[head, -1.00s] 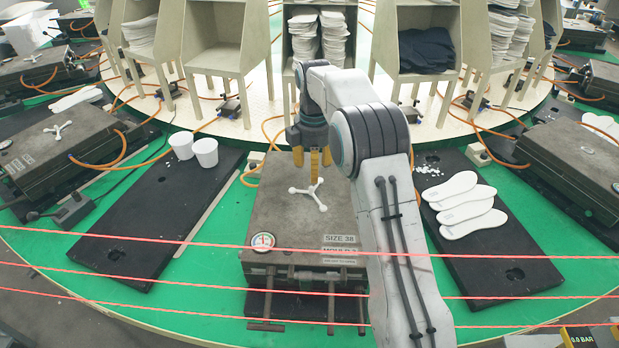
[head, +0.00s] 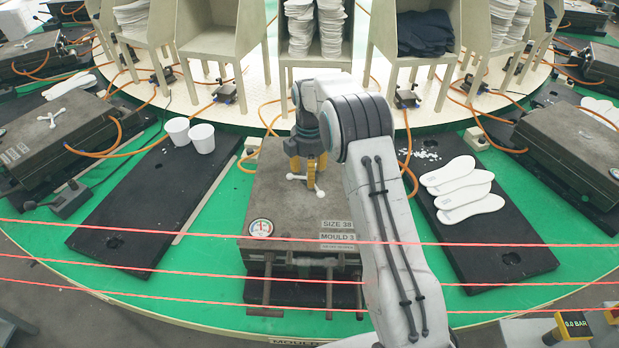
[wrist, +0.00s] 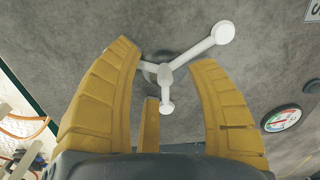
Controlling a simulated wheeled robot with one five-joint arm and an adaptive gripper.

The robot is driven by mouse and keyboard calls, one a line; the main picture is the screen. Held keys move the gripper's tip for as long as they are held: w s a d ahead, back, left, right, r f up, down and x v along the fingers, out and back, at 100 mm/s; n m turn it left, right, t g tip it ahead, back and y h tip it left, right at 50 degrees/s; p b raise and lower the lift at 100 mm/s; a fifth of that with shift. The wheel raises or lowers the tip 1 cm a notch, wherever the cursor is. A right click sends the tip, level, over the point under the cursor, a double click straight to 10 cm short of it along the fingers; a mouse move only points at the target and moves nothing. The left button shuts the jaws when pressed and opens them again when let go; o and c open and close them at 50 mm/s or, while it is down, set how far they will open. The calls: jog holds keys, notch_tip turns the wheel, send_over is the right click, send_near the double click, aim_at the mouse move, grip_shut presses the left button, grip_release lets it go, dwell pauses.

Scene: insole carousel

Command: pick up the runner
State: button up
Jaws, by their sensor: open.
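The runner is a white piece with three arms (head: 319,191), each ending in a round knob. It lies on top of the grey mould (head: 268,205) marked size 38, mould 3. My gripper (head: 307,172) is pointing down right over the runner and hides part of it in the head view. In the wrist view the runner (wrist: 198,52) shows with its hub between the yellow fingers of my gripper (wrist: 160,62), which are spread open. One arm reaches up to the right past the right finger. I cannot tell whether any finger touches it.
Black boards lie both sides: two white cups (head: 202,138) on the left, white insoles (head: 458,186) on the right. Red cords (head: 180,233) cross in front. Racks (head: 414,45) stand behind.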

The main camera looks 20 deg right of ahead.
jog(key=shift+o, duration=0.2)
jog(key=c, duration=1.1)
